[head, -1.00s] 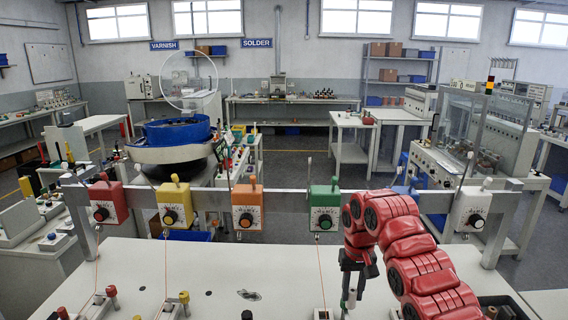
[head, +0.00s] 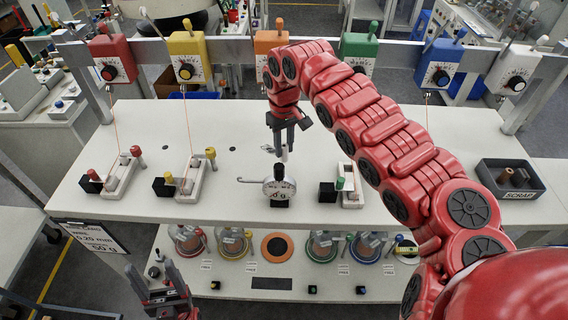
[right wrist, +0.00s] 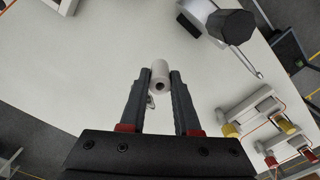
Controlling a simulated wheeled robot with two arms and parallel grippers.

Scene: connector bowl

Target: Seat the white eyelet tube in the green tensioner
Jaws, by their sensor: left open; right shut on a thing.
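The white eyelet tube (head: 284,155) hangs below my right gripper (head: 284,137), which is shut on it above the white table. In the right wrist view the tube (right wrist: 160,74) sits between the fingertips, its round end with a dark hole facing the camera. The green tensioner (head: 359,47) is on the rail at the back, right of the gripper and apart from the tube; my right arm passes in front of its lower left. My left gripper (head: 166,290) is low at the front left, open and empty, away from the tube.
Red (head: 111,60), yellow (head: 188,57), orange (head: 267,42), blue (head: 438,63) and white (head: 511,69) tensioners share the rail. A dial gauge (head: 279,188) stands below the right gripper. Small fixtures flank it. A dark scrap bin (head: 508,187) is at right; bowls line a lower shelf.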

